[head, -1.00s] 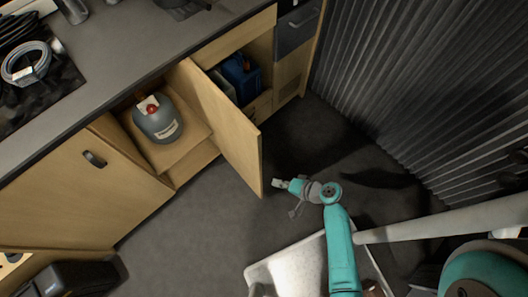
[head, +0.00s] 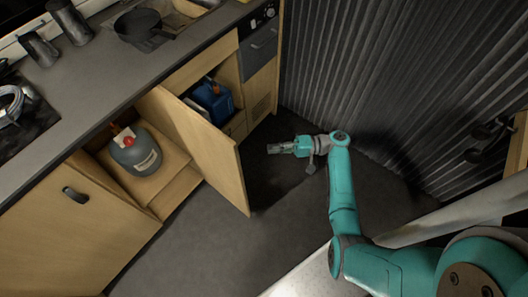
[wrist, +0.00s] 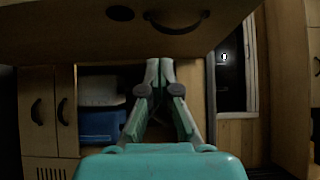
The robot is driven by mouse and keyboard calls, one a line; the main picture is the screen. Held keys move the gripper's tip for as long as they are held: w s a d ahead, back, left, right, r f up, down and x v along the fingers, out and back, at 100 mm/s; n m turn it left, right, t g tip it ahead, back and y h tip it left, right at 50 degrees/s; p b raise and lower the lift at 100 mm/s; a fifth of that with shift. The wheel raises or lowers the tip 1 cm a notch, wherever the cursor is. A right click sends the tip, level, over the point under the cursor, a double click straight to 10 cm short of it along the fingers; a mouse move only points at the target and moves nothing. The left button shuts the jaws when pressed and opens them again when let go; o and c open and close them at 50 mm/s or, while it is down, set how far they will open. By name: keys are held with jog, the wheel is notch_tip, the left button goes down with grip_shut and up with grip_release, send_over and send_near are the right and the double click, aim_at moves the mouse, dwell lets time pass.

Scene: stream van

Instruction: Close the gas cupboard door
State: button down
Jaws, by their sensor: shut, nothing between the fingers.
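The gas cupboard door (head: 205,150) is a pale wooden panel. In the head view it stands wide open, sticking out from the counter front into the room. The grey gas bottle (head: 136,150) with a red-topped valve stands in the open compartment left of the door. My gripper (head: 272,149) is to the right of the door, a short way from it, with a gap of dark floor between. In the wrist view my gripper (wrist: 156,66) has its fingers together and empty. A wooden panel with a dark handle (wrist: 178,22) crosses the top there; I cannot tell which panel it is.
A blue container (head: 214,102) sits in the open compartment right of the door; a blue thing (wrist: 101,125) also shows in the wrist view. A ribbed dark wall (head: 390,80) bounds the right. The floor (head: 200,250) before the cupboards is clear.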

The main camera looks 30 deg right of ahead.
jog(key=w+a, duration=0.3)
jog(key=a, duration=0.8)
jog(key=shift+a, duration=0.15)
jog(key=shift+a, duration=0.15)
